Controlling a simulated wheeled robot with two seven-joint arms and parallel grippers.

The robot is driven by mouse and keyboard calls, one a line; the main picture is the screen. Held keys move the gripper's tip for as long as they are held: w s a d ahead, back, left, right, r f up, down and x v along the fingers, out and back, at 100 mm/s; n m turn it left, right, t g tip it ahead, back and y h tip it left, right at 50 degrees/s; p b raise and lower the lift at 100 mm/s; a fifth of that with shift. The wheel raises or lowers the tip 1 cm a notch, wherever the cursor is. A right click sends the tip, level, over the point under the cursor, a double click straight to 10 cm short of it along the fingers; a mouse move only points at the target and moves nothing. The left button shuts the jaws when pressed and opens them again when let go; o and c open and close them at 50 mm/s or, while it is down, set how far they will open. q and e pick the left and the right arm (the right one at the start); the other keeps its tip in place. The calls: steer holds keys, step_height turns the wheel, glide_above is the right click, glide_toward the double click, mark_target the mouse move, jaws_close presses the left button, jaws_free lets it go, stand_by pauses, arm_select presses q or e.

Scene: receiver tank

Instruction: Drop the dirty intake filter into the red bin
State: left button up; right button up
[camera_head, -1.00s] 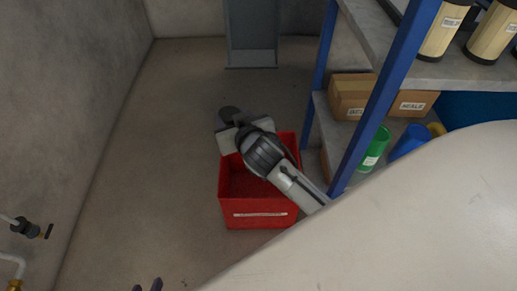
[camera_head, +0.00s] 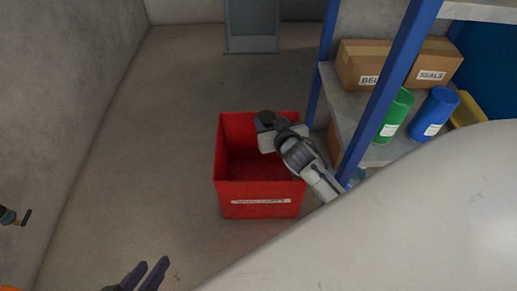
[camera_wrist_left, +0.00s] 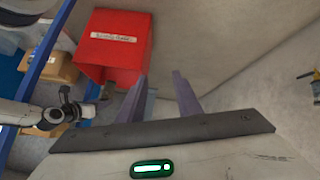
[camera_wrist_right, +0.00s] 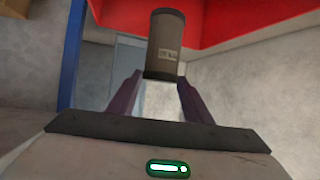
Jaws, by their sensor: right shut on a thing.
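The red bin (camera_head: 258,208) stands on the floor, open side up, with a white label on its front; it also shows in the left wrist view (camera_wrist_left: 112,52). My right gripper (camera_head: 266,134) is above the bin's back right part. It is shut on the dirty intake filter (camera_wrist_right: 165,50), a dark grey-brown cylinder with black end caps and a small label. In the head view the filter's dark round end (camera_head: 265,117) shows by the bin's back rim. My left gripper (camera_head: 150,274) is low at the picture's bottom edge, with its fingers apart and empty.
A blue-post shelf (camera_head: 388,95) stands close to the bin's right, near my right arm. It holds cardboard boxes (camera_head: 365,65), a green canister (camera_head: 393,115) and a blue canister (camera_head: 435,114). The floor left of the bin is clear. A valve (camera_head: 12,216) juts out at far left.

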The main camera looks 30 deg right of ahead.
steer(key=shift+f+b, duration=0.3)
steer(key=shift+f, duration=0.2)
arm_select(q)
steer(key=shift+w+d+r, duration=0.1)
steer(key=shift+d+r, duration=0.25)
steer(key=shift+r, duration=0.2)
arm_select(e)
steer(key=o, duration=1.5)
steer(key=shift+o, duration=0.2)
steer(key=shift+s+a+r+p, duration=0.15)
steer(key=shift+s+r+p, duration=0.1)
steer(key=shift+s+p, duration=0.1)
arm_select(q)
steer(key=a+f+p, duration=0.1)
steer(key=a+y+p, duration=0.1)
steer(key=p, duration=0.1)
steer(key=shift+s+a+f, duration=0.2)
steer(key=shift+s+f, duration=0.15)
steer(key=shift+s, duration=0.05)
arm_select(e)
steer(key=v, duration=0.9)
steer(key=shift+s, duration=0.2)
